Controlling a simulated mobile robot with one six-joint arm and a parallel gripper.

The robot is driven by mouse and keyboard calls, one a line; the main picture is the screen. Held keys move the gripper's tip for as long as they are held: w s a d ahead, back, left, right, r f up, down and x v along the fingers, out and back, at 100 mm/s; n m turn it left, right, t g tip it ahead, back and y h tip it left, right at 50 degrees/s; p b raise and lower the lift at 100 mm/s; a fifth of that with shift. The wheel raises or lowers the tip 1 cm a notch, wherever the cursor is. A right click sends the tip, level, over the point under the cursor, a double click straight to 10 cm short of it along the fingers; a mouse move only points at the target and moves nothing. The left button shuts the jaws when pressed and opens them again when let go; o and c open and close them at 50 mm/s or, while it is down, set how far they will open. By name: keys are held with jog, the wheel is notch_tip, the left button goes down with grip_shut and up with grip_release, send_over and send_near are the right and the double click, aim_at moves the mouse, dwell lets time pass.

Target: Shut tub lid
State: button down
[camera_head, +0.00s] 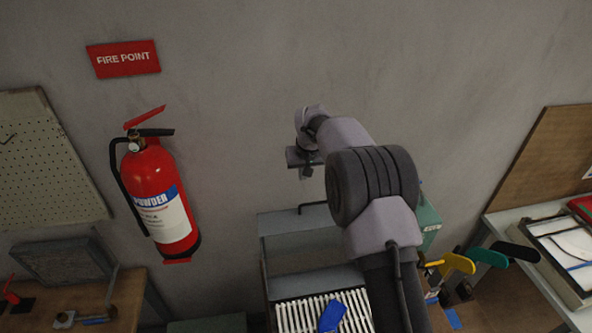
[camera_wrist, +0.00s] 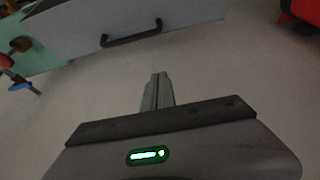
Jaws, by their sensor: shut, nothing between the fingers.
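A grey tub (camera_head: 268,290) stands below the wall in the head view, with white slats and a blue item showing inside. Its grey lid (camera_head: 285,222) appears to stand raised at the back, with a dark handle (camera_head: 312,207) near its top edge. The lid's face (camera_wrist: 190,14) and handle (camera_wrist: 132,33) also show at the top of the wrist view. My gripper (camera_head: 306,174) is shut and empty, above and behind the lid, apart from the handle. Its fingertips (camera_wrist: 158,78) show closed in the wrist view. My arm hides the tub's right side.
A red fire extinguisher (camera_head: 158,195) hangs on the wall to the left. A teal box (camera_head: 428,220) stands right of the tub, near yellow, green and black paddle-shaped things (camera_head: 488,257). A wooden bench (camera_head: 105,310) is at lower left, and a pale bench (camera_head: 515,232) at right.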

jog(key=d+f, duration=0.1)
jog(key=f, duration=0.1)
jog(key=p, duration=0.3)
send_over(305, 210)
notch_tip(305, 210, down, 7)
jog(key=shift+w+f, duration=0.1)
jog(key=shift+f, duration=0.1)
